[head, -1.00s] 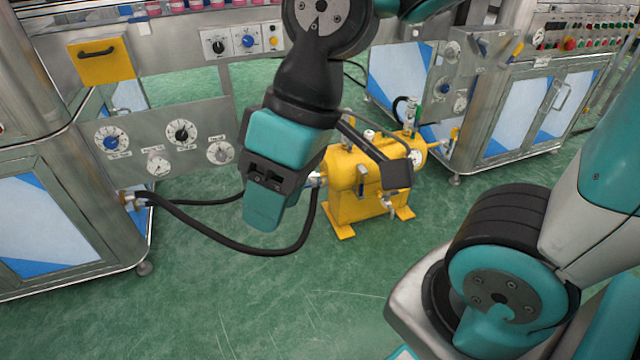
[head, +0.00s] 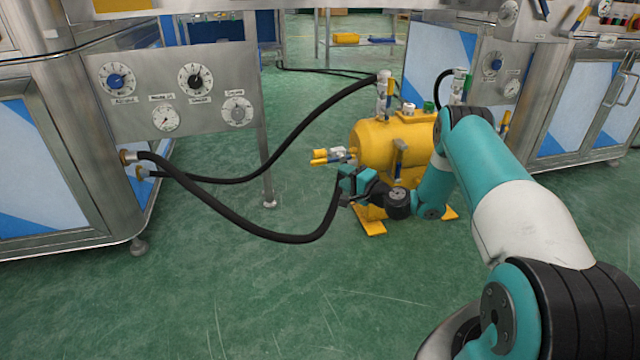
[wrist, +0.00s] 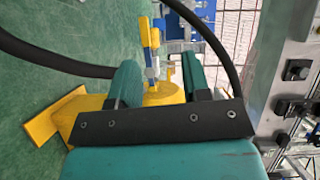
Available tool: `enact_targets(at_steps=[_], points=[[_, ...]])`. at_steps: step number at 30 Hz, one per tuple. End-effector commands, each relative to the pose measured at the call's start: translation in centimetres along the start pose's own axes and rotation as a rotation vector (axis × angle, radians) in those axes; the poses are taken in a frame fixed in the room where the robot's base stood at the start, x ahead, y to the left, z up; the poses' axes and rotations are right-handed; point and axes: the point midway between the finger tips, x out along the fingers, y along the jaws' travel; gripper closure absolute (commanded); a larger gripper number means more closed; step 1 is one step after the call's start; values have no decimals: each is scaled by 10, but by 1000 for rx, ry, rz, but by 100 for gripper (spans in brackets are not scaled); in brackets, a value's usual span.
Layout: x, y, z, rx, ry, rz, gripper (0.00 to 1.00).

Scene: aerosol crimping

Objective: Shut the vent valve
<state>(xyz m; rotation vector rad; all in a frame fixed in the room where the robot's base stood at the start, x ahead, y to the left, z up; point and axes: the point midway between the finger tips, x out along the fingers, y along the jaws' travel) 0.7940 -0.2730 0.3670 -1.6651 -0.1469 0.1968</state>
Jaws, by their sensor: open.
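The yellow tank (head: 385,145) stands on yellow feet on the green floor. A small valve (head: 335,156) with yellow levers sticks out from its left end. Other valves with yellow handles stand on its top (head: 384,92) and at its right (head: 503,128). I cannot read which one is the vent. My gripper (head: 350,184) is just below and in front of the left-end valve. In the wrist view my gripper (wrist: 158,68) has its fingers apart, and a yellow-levered valve (wrist: 151,45) shows between and beyond them. I cannot see any contact.
A black hose (head: 245,224) loops from the left machine (head: 70,160) to near my gripper. Another hose (head: 320,115) runs up to the tank's top. A gauge panel (head: 180,90) is at left; a metal cabinet (head: 580,110) is at right. The floor in front is clear.

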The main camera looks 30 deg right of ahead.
Motion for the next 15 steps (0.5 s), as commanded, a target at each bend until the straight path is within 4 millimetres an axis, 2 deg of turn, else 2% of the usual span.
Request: enact_targets(at_steps=[1,2,4,7,11,15], points=[[-7,24,-9,27,43,-7,56],[-10,31,-13,38,63,-12,56],[-13,40,-20,56,93,-19,56],[-9,44,-23,63,104,-22,56],[12,43,-24,59,103,-25,56],[43,44,-26,57,100,-26,56]])
